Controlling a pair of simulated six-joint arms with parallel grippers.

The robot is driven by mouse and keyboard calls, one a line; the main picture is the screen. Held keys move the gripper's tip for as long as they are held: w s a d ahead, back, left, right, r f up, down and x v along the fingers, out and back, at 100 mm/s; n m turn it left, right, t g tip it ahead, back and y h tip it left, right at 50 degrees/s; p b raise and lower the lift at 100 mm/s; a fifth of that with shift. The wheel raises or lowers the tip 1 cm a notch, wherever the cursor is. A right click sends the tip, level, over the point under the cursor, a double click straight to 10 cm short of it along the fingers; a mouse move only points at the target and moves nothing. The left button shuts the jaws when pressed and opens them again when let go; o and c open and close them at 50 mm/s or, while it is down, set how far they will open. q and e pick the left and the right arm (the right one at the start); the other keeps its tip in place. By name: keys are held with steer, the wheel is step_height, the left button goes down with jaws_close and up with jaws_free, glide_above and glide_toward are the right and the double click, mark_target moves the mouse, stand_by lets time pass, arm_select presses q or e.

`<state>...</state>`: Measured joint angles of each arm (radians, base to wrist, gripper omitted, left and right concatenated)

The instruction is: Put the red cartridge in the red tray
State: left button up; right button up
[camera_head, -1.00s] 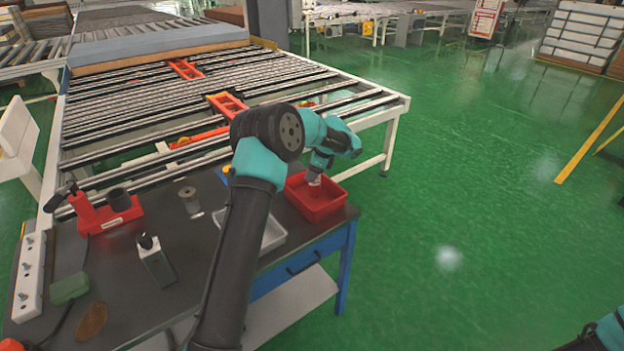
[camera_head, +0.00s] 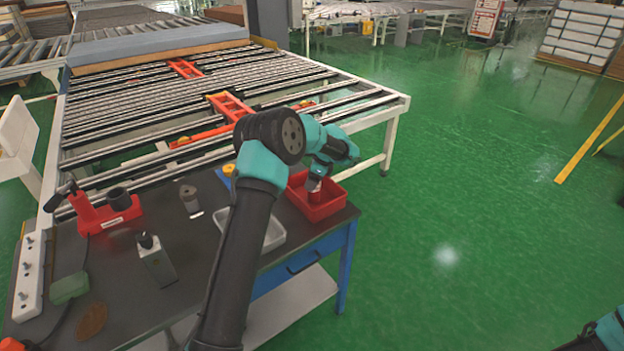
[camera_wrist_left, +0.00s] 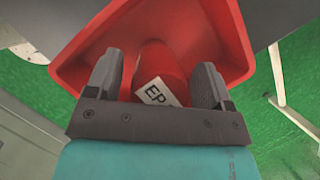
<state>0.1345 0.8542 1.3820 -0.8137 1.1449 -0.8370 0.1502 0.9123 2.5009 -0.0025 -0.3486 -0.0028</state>
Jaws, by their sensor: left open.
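The red tray (camera_head: 324,209) stands at the right end of the dark workbench. My left gripper (camera_head: 315,184) points down into it. In the left wrist view the red cartridge (camera_wrist_left: 163,66), with a white label reading "EP", is inside the red tray (camera_wrist_left: 76,72). My left gripper (camera_wrist_left: 160,75) is open, one finger on each side of the cartridge, with gaps visible beside it. The cartridge's lower end is hard to make out against the red tray. The right gripper does not show; only part of my right arm is at the lower right corner.
A light grey tray (camera_head: 274,235) sits left of the red tray, partly behind my left arm. A red fixture (camera_head: 108,214), a grey spool-like part (camera_head: 189,198) and a white-and-dark device (camera_head: 156,262) are on the bench. A roller conveyor (camera_head: 150,120) lies behind.

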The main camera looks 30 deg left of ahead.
arm_select(q)
steer(key=v, duration=1.2)
steer(key=shift+r, duration=0.2)
steer(key=shift+f, duration=0.15)
